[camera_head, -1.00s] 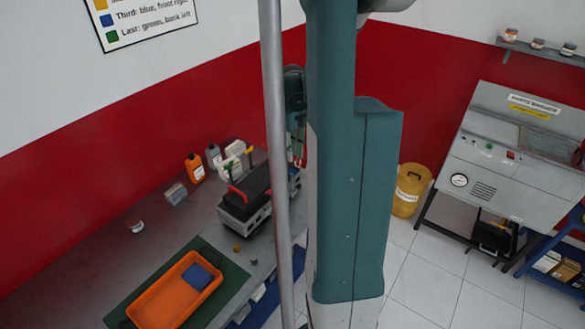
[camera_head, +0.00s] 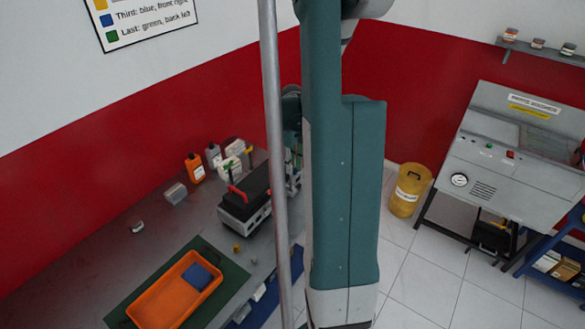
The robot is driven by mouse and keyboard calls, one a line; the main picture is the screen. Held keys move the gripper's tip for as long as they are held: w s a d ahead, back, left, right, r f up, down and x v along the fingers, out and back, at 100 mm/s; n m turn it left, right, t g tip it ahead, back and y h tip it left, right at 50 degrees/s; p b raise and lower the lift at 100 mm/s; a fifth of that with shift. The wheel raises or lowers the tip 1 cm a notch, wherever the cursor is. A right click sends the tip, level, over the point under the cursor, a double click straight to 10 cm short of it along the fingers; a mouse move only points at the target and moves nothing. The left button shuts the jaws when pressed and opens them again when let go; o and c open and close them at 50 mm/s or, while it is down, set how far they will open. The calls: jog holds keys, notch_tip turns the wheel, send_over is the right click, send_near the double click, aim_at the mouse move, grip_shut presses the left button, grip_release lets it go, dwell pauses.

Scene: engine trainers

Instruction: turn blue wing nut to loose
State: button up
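The engine trainer (camera_head: 235,213) stands on the grey bench, left of the thin grey pole, with a dark top and a red handle-like part. Its right end is partly hidden behind the pole and my own arm. I cannot make out the blue wing nut; it is hidden or too small to tell. My gripper cannot be seen; my large teal arm links fill the middle of the view, and a dark part of the arm shows behind the pole beside the engine.
An orange tray (camera_head: 151,309) holding a blue item (camera_head: 198,276) lies on a green mat (camera_head: 222,300). Bottles, including an orange one (camera_head: 195,168), stand behind the engine. A yellow bin (camera_head: 408,190) and a grey parts washer (camera_head: 500,165) stand at right. A wall sign (camera_head: 147,17) reads "Third: blue, front right".

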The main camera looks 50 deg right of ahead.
jog(key=shift+f, duration=0.5)
grip_shut()
